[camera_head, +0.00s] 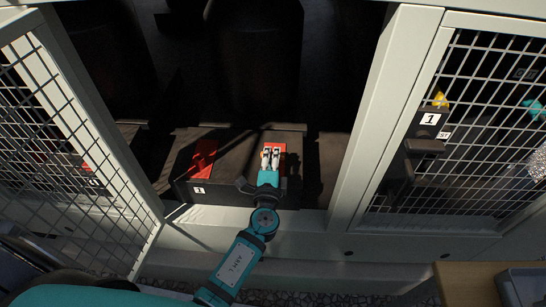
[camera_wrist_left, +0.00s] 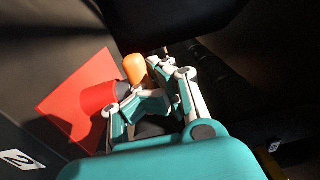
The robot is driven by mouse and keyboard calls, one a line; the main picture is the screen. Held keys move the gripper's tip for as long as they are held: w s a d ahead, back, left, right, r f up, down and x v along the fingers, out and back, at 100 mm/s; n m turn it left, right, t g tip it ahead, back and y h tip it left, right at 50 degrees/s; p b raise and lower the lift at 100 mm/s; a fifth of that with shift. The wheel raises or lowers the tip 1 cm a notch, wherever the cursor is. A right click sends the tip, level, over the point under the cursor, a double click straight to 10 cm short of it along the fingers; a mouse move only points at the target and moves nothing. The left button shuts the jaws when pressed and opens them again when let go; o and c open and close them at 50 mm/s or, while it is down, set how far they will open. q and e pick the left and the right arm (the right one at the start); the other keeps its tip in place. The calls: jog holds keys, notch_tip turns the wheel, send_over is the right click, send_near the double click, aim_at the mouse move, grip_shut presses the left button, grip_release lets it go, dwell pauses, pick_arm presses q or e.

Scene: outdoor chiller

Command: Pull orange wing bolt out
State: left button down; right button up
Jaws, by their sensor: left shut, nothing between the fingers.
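My left gripper (camera_head: 270,155) reaches in over a dark box inside the open cabinet, in front of a red square (camera_head: 281,166). It also shows in the left wrist view (camera_wrist_left: 150,82), where its fingers are shut with nothing held between them. The rounded orange end of the wing bolt (camera_wrist_left: 134,67) shows right beside the fingertips. I cannot tell whether they touch. A red cylindrical piece (camera_wrist_left: 98,101) stands just below it on the red square (camera_wrist_left: 68,92). The orange bolt cannot be made out in the head view, and its lower part is hidden. My right gripper is not in view.
A second red square (camera_head: 203,157) lies left on the dark box, above a white number label (camera_head: 198,190). A mesh door (camera_head: 75,150) stands left. Behind the right mesh panel are a yellow bolt (camera_head: 440,100) and a teal one (camera_head: 535,108). A wooden surface (camera_head: 465,285) is bottom right.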

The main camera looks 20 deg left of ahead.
pick_arm(q)
jog(key=shift+s+d+f+g+p, duration=0.25)
jog(key=shift+s+f+g+p, duration=0.1)
jog(key=shift+f, duration=0.3)
jog(key=shift+w+r, duration=0.1)
jog(key=shift+r, duration=0.1)
jog(key=shift+r+p, duration=0.65)
jog(key=shift+p, duration=0.05)
jog(key=shift+w+a+r+p, duration=0.15)
jog(key=shift+r+p, duration=1.65)
jog(key=shift+r, duration=0.8)
jog(key=c, duration=1.1)
grip_release()
